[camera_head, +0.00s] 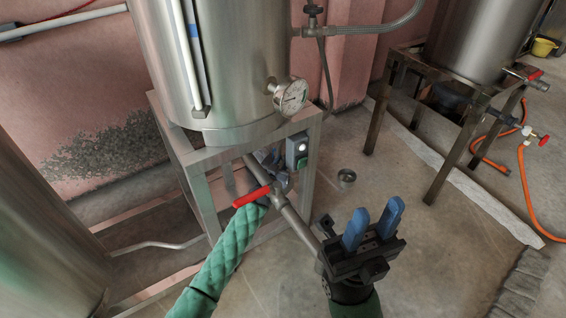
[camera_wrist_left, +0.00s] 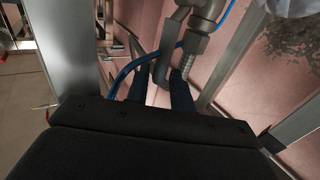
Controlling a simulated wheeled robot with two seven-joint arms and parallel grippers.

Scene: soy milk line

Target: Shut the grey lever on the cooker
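The cooker is the steel tank (camera_head: 235,60) on a square metal frame. I cannot pick out its grey lever for sure in the head view. My left gripper (camera_wrist_left: 160,76) is under the tank, mostly hidden in the head view by the drain pipe and red lever. In the left wrist view its two dark blue fingers are apart, with a curved grey metal piece (camera_wrist_left: 164,52) between or just beyond them; I cannot tell if they touch it. My right gripper (camera_head: 374,214) is open and empty, in front of the cooker at lower middle right.
A red lever (camera_head: 252,196) sits on the drain pipe (camera_head: 297,222) close to my left arm. A switch box (camera_head: 297,150) is on the frame (camera_head: 193,190), and a gauge (camera_head: 290,95) on the tank. A second tank stands on a stand (camera_head: 455,150) at right. Floor between is mostly clear.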

